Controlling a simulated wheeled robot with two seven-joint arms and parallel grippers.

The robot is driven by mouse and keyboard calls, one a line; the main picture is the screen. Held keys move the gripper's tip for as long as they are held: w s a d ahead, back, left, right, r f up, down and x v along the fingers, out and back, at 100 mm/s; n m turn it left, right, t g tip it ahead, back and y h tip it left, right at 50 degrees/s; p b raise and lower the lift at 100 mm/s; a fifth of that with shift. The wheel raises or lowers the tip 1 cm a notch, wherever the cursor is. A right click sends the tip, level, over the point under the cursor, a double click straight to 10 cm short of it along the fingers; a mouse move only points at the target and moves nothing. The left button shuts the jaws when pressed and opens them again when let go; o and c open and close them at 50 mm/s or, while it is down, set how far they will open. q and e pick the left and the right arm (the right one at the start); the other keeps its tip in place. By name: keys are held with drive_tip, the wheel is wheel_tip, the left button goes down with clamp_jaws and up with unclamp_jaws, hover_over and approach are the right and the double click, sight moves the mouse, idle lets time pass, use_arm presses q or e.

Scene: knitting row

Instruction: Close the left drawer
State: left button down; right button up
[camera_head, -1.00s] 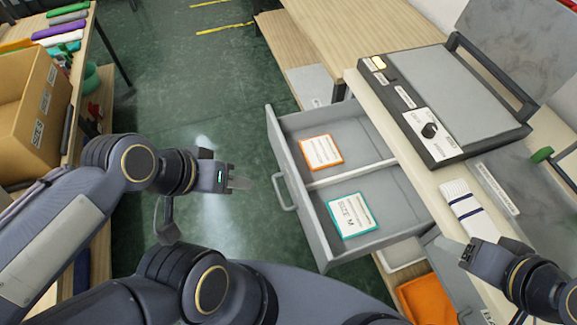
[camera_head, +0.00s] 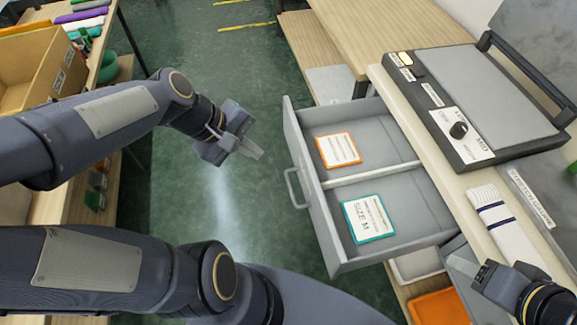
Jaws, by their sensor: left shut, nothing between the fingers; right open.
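The grey drawer (camera_head: 316,207) is pulled out from under the wooden worktop, with its handle (camera_head: 294,188) on the front panel facing left. Inside, a divider separates an orange-edged card (camera_head: 339,150) from a teal-edged card (camera_head: 368,219) marked SIZE M. My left gripper (camera_head: 250,151) is shut and empty, in the air to the left of the drawer front and apart from the handle. My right gripper (camera_head: 483,276) is at the lower right by the worktop edge, open, with its fingers only partly clear in the picture.
A press-like machine (camera_head: 470,105) with a dial stands on the worktop. Folded white fabric with dark stripes (camera_head: 502,222) lies near my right gripper. An orange bin (camera_head: 437,306) sits below the drawer. A cardboard box (camera_head: 38,68) is at left. Green floor lies between.

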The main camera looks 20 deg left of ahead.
use_arm(q)
drive_tip(key=w+a+f+n+t+h+b, duration=0.15)
drive_tip(key=w+a+f+n+b, duration=0.5)
drive_tip(key=f+n, duration=0.7)
approach(296, 159)
drive_tip(key=shift+m+h, duration=0.25)
drive_tip(key=x, duration=0.5)
drive_tip(key=shift+w+a+f, duration=0.1)
drive_tip(key=shift+a+f, duration=0.15)
drive_tip(key=shift+f, duration=0.2)
drive_tip(key=shift+w+d, duration=0.2)
drive_tip(key=shift+d, duration=0.05)
use_arm(e)
wheel_tip(296, 159, down, 9)
drive_tip(key=shift+r, duration=0.15)
use_arm(q)
drive_tip(key=shift+d, duration=0.1)
